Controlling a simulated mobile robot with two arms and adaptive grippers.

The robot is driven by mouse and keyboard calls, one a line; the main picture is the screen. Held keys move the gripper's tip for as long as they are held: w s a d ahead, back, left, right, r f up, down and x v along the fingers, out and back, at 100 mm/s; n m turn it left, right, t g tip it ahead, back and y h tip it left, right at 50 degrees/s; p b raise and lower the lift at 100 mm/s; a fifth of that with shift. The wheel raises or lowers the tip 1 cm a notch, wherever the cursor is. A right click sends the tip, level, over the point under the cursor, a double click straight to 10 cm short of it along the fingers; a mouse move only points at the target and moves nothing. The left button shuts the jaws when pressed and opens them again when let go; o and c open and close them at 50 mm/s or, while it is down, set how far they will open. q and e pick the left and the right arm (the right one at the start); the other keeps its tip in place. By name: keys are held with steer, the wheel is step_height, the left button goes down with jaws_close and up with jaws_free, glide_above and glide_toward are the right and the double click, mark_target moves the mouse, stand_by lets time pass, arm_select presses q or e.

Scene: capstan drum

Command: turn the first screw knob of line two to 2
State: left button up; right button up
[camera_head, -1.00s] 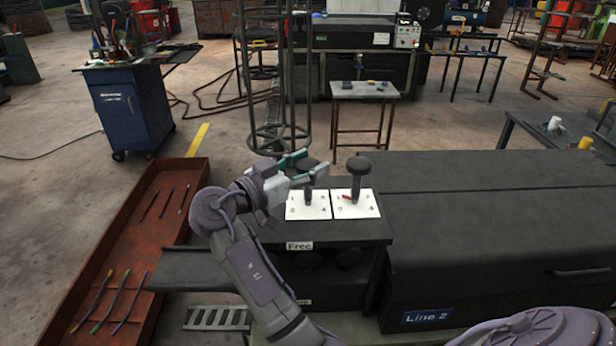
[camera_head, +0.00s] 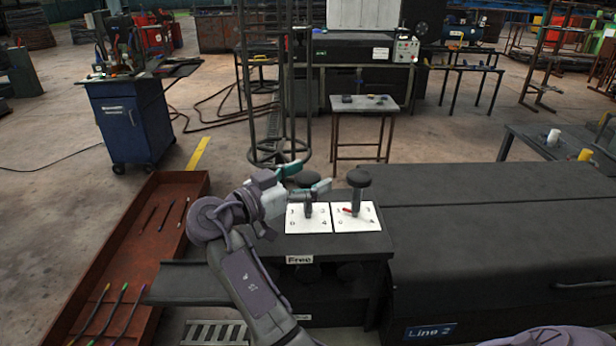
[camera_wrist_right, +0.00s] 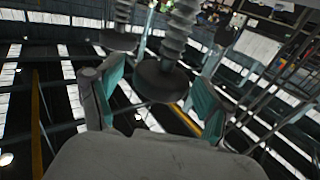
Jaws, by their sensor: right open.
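Two dark screw knobs on ribbed stems stand on white number plates on a dark bench. The left knob (camera_head: 308,210) rises from the left plate (camera_head: 294,229), and its pointer is hidden. The right knob (camera_head: 359,180) stands on the right plate (camera_head: 371,226), where a red pointer (camera_head: 347,211) points left. My right gripper (camera_head: 306,178) is open, with its teal fingers at the left knob's head. In the right wrist view, a knob's round head (camera_wrist_right: 160,82) shows between the spread fingers, with the second knob (camera_wrist_right: 118,40) farther left. I cannot tell whether the fingers touch it.
A "Free" label (camera_head: 299,259) is on the bench front below the left plate. A large dark box (camera_head: 480,225) labelled "Line 2" (camera_head: 430,331) adjoins the bench at right. A red tray (camera_head: 150,240) with rods lies at left. A wire tower stands behind the bench.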

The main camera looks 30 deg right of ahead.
steer(key=shift+r, duration=0.1)
step_height(320, 180, up, 10)
steer(key=shift+f, duration=0.1)
stand_by(0.7)
